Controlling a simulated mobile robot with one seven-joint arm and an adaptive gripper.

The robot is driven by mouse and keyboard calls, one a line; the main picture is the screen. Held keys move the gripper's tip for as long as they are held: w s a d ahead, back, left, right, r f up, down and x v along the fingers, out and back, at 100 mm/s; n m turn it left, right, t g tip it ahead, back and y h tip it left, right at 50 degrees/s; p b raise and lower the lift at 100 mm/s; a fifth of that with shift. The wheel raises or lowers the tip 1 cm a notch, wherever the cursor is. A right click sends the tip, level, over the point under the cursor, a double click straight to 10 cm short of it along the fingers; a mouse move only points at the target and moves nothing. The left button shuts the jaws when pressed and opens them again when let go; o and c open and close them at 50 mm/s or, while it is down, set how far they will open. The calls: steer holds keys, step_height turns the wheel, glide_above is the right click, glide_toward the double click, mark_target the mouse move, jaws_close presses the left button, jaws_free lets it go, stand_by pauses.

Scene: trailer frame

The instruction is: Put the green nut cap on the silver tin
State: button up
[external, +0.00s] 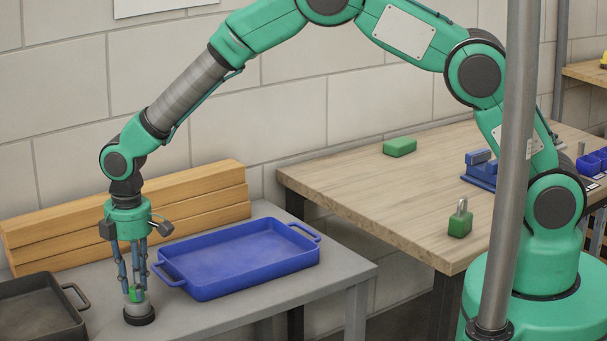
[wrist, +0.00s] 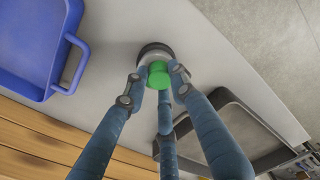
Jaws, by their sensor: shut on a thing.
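The green nut cap (external: 137,295) is between the fingertips of my three-fingered gripper (external: 134,290). It also shows in the wrist view (wrist: 158,76), with the fingertips closed around it. The silver tin (external: 138,309) stands upright on the grey table near its front edge, with a black band at its base. The cap is right at the tin's top; I cannot tell if they touch. In the wrist view, the cap and fingertips partly cover the tin (wrist: 152,58), and its dark base ring shows behind.
A blue tray (external: 240,255) with handles lies to the right of the tin. A dark tray (external: 40,308) is to the left. Stacked wooden beams (external: 130,215) lie along the wall. A wooden table (external: 340,180) at right holds a green block (external: 400,147) and a padlock (external: 460,222).

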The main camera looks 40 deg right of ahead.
steer(key=shift+f, duration=0.1)
steer(key=o, duration=0.7)
steer(key=shift+o, duration=0.2)
step_height(320, 180, up, 12)
steer(key=p, duration=0.1)
steer(key=shift+d, duration=0.1)
stand_by(0.6)
stand_by(0.3)
